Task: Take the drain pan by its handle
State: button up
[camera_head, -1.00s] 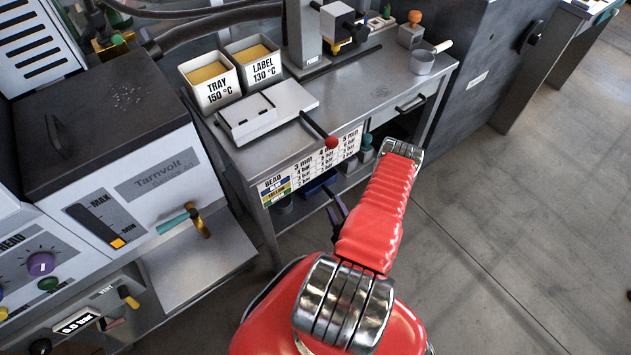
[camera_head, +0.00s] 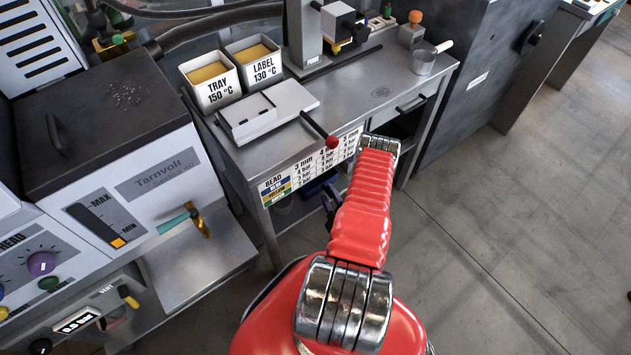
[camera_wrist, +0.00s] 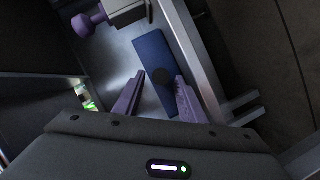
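A flat blue piece, which I take to be the drain pan (camera_wrist: 150,48), lies under my gripper in the wrist view, on a grey metal surface. My gripper (camera_wrist: 160,77) has two purple fingers, apart and empty, pointing at the blue piece. Whether they touch it is unclear. In the head view a bit of blue (camera_head: 318,184) shows below the bench front, beside my gripper (camera_head: 329,196), which is partly hidden behind my red arm.
The bench (camera_head: 372,98) stands above, with a bead chart (camera_head: 312,166) and a red-knobbed lever (camera_head: 332,142) at its front. In the wrist view a metal frame bar (camera_wrist: 195,50) runs right of the blue piece, and a purple knob (camera_wrist: 88,22) lies upper left.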

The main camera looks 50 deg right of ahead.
jog(key=shift+x, duration=1)
jog(key=shift+s, duration=0.1)
grip_shut()
